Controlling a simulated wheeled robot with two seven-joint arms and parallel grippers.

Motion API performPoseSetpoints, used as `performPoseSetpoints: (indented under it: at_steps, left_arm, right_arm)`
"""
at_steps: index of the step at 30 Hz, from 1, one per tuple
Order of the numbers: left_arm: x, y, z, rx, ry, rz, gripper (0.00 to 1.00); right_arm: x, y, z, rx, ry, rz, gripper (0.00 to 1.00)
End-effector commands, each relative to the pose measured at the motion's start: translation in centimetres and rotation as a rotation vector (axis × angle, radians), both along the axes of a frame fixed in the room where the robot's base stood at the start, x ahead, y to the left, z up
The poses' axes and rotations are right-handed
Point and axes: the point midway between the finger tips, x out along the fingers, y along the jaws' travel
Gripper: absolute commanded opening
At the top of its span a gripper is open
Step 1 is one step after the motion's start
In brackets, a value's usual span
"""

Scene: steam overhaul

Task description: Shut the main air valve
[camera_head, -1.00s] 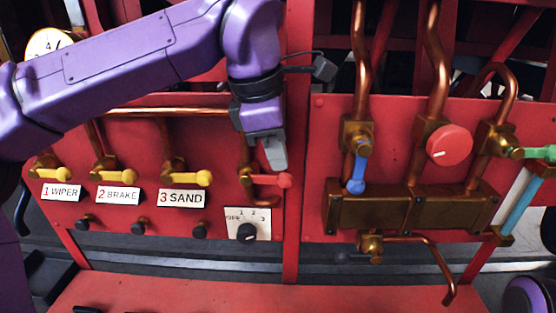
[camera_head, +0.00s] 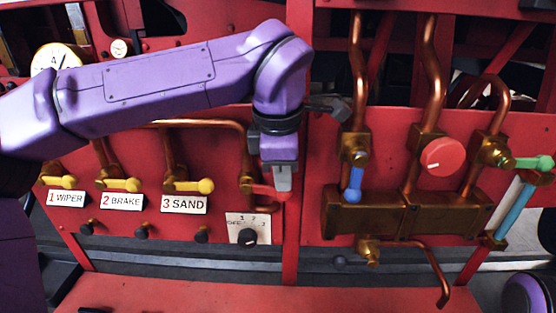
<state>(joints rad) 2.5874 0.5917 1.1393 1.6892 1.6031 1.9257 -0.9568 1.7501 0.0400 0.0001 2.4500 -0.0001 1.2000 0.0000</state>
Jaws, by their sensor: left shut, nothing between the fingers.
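A red lever handle (camera_head: 263,190) is on a brass valve (camera_head: 247,174) at the right end of the left red panel. It points right and tilts slightly down. No label names it as the main air valve. My left gripper (camera_head: 282,184) is shut and empty, pointing down at the outer end of this lever. Its fingertips overlap the lever end in the picture; I cannot tell for sure whether they touch. My right gripper is out of view.
Yellow levers sit above the labels WIPER (camera_head: 66,199), BRAKE (camera_head: 122,202) and SAND (camera_head: 184,205). A dial switch (camera_head: 248,237) is below the red lever. On the right panel are a blue lever (camera_head: 354,184), a red round knob (camera_head: 442,157) and a green lever (camera_head: 533,163).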

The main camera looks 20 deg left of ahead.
Motion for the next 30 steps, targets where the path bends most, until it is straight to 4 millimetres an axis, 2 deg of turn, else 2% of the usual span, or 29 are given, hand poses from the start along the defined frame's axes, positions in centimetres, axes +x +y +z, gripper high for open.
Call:
performPoseSetpoints:
  at_steps: [3, 15, 30]
  left_arm:
    - [0.0, -0.2, -0.5, -0.003, 0.003, -0.002, 0.0]
    - [0.2, -0.8, -3.3, -0.004, 0.001, -0.002, 0.0]
    - [0.1, -0.5, -5.2, -0.004, 0.0, 0.001, 0.0]
  right_arm:
    - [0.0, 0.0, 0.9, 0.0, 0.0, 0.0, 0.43]
    - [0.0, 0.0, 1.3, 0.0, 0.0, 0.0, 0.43]
    - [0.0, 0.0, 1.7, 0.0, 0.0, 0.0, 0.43]
